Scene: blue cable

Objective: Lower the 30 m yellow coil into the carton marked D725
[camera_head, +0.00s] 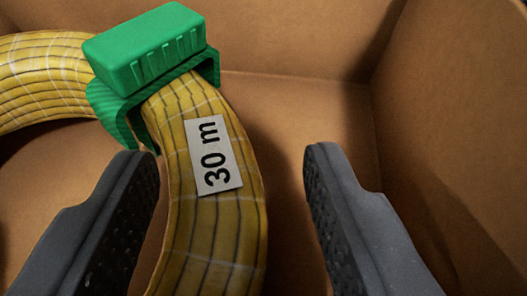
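The yellow coil (197,235) lies inside a brown cardboard carton (300,118). It carries a white label reading "30 m" (213,157). A green clip (148,58) with a ribbed block on top sits around the coil. My gripper (232,170) is open, with one dark finger on each side of the coil. The left finger appears close to the coil; a wide gap shows between the coil and the right finger. I cannot tell whether the left finger touches it. No D725 marking shows in this view. The coil's lower part is cut off by the frame.
The carton's back wall (290,40) and right wall (455,120) rise around the coil and meet in a corner at upper right. Bare carton floor shows between the coil and the right wall.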

